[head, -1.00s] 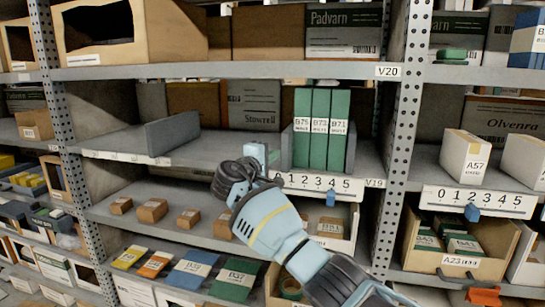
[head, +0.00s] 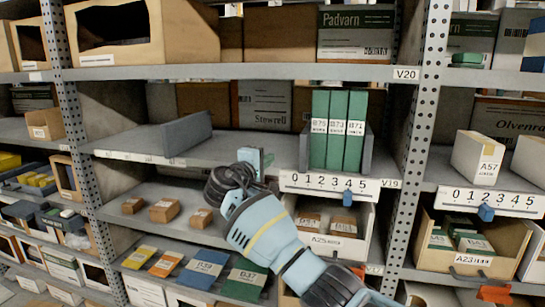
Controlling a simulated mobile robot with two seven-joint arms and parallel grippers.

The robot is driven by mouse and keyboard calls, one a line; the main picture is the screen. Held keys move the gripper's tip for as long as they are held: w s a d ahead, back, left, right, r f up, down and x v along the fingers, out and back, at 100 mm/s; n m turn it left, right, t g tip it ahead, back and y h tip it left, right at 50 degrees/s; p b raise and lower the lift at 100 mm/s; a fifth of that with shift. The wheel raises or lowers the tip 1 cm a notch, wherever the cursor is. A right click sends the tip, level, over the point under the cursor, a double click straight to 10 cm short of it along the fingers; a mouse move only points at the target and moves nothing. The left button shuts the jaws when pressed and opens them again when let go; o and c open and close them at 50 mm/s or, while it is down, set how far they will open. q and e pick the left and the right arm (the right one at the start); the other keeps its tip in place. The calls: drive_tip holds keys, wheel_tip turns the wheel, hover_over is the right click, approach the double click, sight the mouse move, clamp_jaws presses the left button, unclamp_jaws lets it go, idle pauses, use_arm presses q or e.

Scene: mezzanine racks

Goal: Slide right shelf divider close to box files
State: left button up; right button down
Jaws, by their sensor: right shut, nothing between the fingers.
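Several upright green box files (head: 340,130), with labels such as B73 and B71, stand together on the middle shelf. A grey divider plate (head: 367,146) stands close against their right side; a narrow grey upright (head: 304,152) shows at their left side. Another grey divider (head: 186,132) stands well to the left, with bare shelf between it and the files. My right gripper (head: 256,160) is shut and empty in front of the shelf edge, left of the files and apart from them. Its wrist and arm rise from the lower right. My left gripper is out of view.
A white strip numbered 0 to 5 (head: 330,187) with a blue marker (head: 347,197) hangs on the shelf edge below the files. A perforated post (head: 420,120) stands right of them. Small brown boxes (head: 163,210) and a bin (head: 330,246) sit below. The shelf above overhangs.

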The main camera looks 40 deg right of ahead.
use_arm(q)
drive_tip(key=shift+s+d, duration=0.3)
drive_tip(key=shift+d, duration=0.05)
use_arm(e)
drive_tip(key=v, duration=0.5)
drive_tip(key=shift+s+a, duration=0.15)
drive_tip(key=shift+s, duration=0.2)
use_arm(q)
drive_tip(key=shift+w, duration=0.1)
